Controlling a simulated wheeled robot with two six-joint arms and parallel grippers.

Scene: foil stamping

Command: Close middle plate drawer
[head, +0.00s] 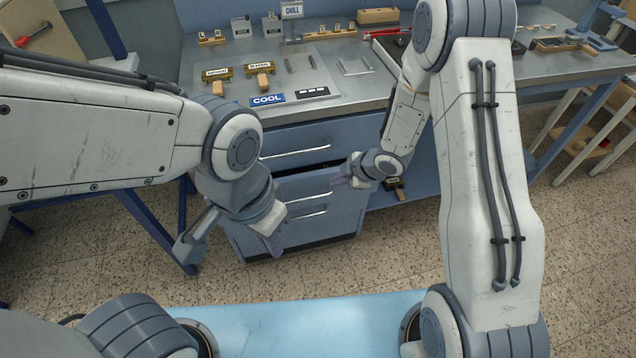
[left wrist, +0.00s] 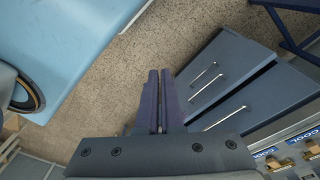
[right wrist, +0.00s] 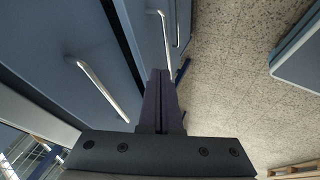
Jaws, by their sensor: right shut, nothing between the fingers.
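The blue-grey drawer unit stands under the counter. The middle drawer (head: 288,186) sticks out a little, with a dark gap above its front under the top drawer (head: 275,140). Its bar handle (head: 306,197) is free. My right gripper (head: 340,182) is shut and empty at the right end of that front; I cannot tell if it touches. The right wrist view shows its closed fingers (right wrist: 161,100) close to drawer fronts with bar handles. My left gripper (head: 273,242) is empty in front of the unit's lower left; the left wrist view shows a narrow gap between its fingers (left wrist: 160,100).
A light blue surface (head: 300,325) lies near me. Speckled floor (head: 370,265) between it and the drawers is clear.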

